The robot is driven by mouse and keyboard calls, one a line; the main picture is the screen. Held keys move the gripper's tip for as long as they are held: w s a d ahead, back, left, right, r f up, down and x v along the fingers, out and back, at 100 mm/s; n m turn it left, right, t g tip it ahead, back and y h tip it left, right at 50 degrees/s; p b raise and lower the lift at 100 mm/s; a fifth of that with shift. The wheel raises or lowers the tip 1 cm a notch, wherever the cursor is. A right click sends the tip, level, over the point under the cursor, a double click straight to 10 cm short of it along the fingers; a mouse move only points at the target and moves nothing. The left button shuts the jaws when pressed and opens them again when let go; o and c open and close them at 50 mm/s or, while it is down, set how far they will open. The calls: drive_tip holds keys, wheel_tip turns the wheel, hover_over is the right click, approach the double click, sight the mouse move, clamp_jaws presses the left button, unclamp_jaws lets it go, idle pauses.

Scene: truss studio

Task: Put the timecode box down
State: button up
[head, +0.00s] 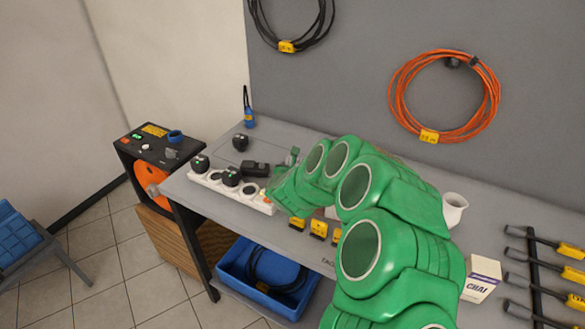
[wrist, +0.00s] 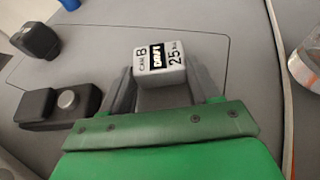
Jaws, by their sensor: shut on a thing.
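The timecode box (wrist: 160,62) is a small pale grey block with dark lettering, including "CAM B" and "25". In the wrist view it sits between the two dark fingers of my gripper (wrist: 161,84), which is shut on it. Grey bench surface shows around and beyond it. I cannot tell whether its underside touches the bench. In the head view my gripper (head: 287,163) is over the bench (head: 300,140), behind the white power strip. The box cannot be made out there.
A black device with a round knob (wrist: 65,100) lies left of my gripper. A black plug-like block (wrist: 38,38) is farther left. The white power strip (head: 210,180) holds black adapters. A white mug (head: 455,208) and CHAI carton (head: 482,278) stand to the right.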

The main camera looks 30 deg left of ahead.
drive_tip(key=shift+f, duration=0.1)
drive_tip(key=o, duration=1.2)
drive_tip(key=shift+c, duration=0.2)
drive_tip(key=shift+v, duration=1.7)
drive_tip(key=r, duration=0.5)
drive_tip(key=shift+w+r, duration=0.2)
drive_tip(key=shift+r, duration=0.9)
